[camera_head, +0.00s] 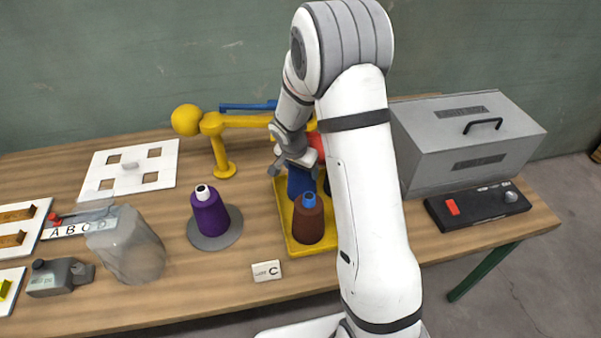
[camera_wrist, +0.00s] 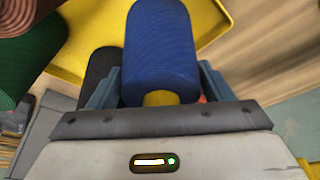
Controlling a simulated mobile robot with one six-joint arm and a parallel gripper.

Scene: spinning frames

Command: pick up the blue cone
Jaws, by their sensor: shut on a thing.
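The blue cone (camera_head: 299,183) stands at the back of the yellow tray (camera_head: 281,208), partly hidden by my gripper (camera_head: 299,158). In the wrist view the blue cone (camera_wrist: 162,45) lies between the two blue-grey fingers of my gripper (camera_wrist: 158,85), with its yellow tip toward the palm. My gripper is shut on the cone near its narrow end. I cannot tell whether its base touches the tray.
A brown cone (camera_head: 308,222) with a blue tip stands in front on the tray. The wrist view also shows a dark cone (camera_wrist: 100,68) and a green one (camera_wrist: 32,58) close by. A purple cone (camera_head: 209,212) and a yellow lamp-like arm (camera_head: 212,124) stand left.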

